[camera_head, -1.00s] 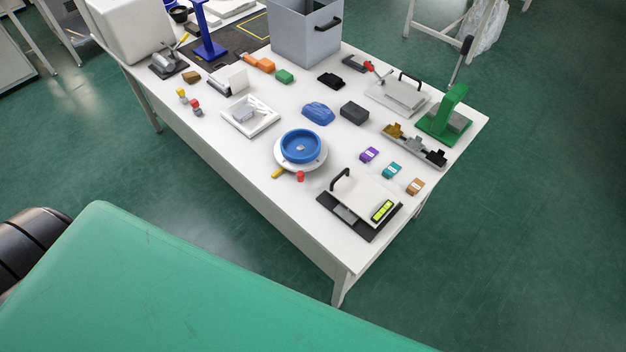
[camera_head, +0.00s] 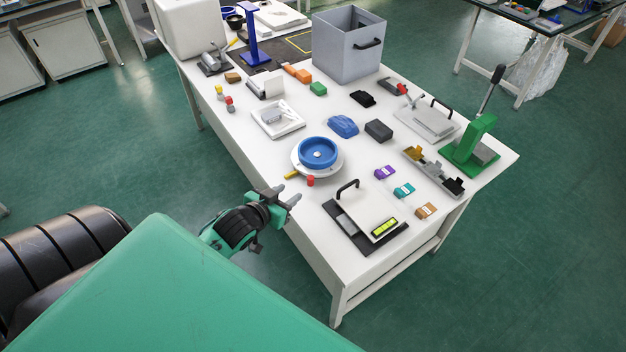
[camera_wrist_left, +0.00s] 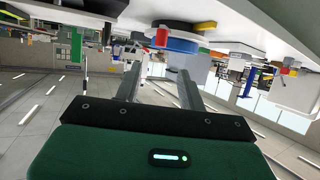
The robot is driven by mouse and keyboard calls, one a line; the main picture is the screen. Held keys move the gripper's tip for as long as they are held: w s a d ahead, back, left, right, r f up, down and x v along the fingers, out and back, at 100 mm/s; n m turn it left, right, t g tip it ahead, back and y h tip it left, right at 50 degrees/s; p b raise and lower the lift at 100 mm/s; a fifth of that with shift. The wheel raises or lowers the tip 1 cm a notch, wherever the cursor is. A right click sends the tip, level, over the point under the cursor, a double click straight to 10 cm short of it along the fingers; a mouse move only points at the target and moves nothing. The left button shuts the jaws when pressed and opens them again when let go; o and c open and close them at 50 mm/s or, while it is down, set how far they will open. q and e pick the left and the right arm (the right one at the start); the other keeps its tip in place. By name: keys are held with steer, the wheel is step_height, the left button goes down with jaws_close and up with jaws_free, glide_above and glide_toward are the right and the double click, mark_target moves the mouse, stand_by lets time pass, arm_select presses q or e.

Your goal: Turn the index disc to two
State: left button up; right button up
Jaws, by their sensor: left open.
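The index disc is a blue round dish (camera_head: 319,152) on a white round base (camera_head: 299,166) near the table's left edge. A yellow tab (camera_head: 291,175) and a red peg (camera_head: 310,181) stand at its near side. I cannot read any numbers on it. My left gripper (camera_head: 291,197) is open and empty, short of the table's edge, below and left of the disc and apart from it. In the left wrist view the blue disc (camera_wrist_left: 178,45) shows beyond the open fingers (camera_wrist_left: 157,82), with the picture upside down. My right gripper is not in view.
A hinged white plate with a black handle (camera_head: 347,187) lies right of the disc. Purple, teal and orange blocks (camera_head: 404,190), a blue lump (camera_head: 343,126) and a dark box (camera_head: 379,130) stand nearby. A grey bin (camera_head: 345,50) stands at the back.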

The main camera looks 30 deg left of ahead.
mark_target(309, 179)
arm_select(q)
steer(key=p+x, duration=0.1)
steer(key=x, duration=1.1)
steer(key=shift+w+f, duration=0.2)
steer(key=shift+w, duration=0.15)
jaws_close()
